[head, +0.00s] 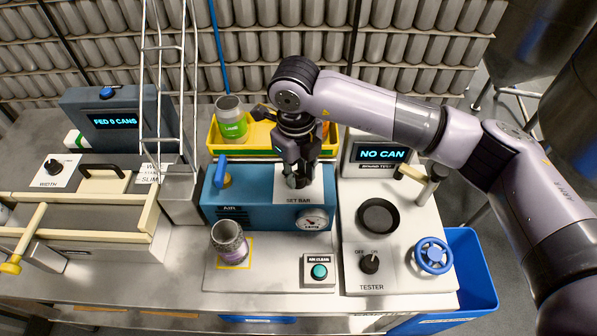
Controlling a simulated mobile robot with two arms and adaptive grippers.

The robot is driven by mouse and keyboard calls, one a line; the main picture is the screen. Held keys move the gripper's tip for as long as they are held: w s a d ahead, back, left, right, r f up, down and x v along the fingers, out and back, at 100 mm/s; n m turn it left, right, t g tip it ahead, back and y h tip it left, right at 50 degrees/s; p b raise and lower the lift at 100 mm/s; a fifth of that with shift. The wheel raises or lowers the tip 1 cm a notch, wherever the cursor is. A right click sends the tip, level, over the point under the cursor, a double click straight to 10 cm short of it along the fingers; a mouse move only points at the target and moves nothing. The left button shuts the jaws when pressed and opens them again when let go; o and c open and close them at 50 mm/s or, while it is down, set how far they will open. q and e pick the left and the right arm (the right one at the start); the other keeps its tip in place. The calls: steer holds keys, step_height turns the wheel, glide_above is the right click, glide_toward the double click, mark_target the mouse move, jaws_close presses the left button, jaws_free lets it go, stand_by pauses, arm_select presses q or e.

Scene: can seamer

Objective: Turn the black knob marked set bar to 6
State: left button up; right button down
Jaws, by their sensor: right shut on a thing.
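The blue air unit (262,211) stands at the middle of the bench. Its white plate marked SET BAR (313,190) is on the right part of its face. My right gripper (297,180) comes down from above onto this plate and is shut on the black set bar knob. The fingers hide most of the knob, so its setting cannot be read. A round gauge (311,219) sits just below the plate; its reading is too small to tell. My left gripper is not in view.
A yellow tray (217,141) with a green-labelled can (231,122) is behind the unit. A can (229,242) stands on a yellow-marked square in front. The tester panel (404,268), with NO CAN on its screen (381,154), is to the right.

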steer(key=m+b, duration=0.5)
steer(key=b, duration=0.1)
steer(key=shift+f+m, duration=0.15)
steer(key=shift+m, duration=0.25)
steer(key=m+b, duration=0.4)
steer(key=m, duration=0.1)
steer(key=shift+w+a+m+b, duration=0.1)
steer(key=shift+m+b, duration=0.2)
steer(key=m+b, duration=0.4)
steer(key=m, duration=0.2)
steer(key=m+b, duration=0.1)
steer(key=m, duration=0.1)
steer(key=m+b, duration=0.2)
steer(key=m, duration=0.1)
steer(key=shift+r+m+g, duration=0.25)
steer(key=shift+m+g, duration=0.05)
steer(key=c, duration=1.3)
jaws_free()
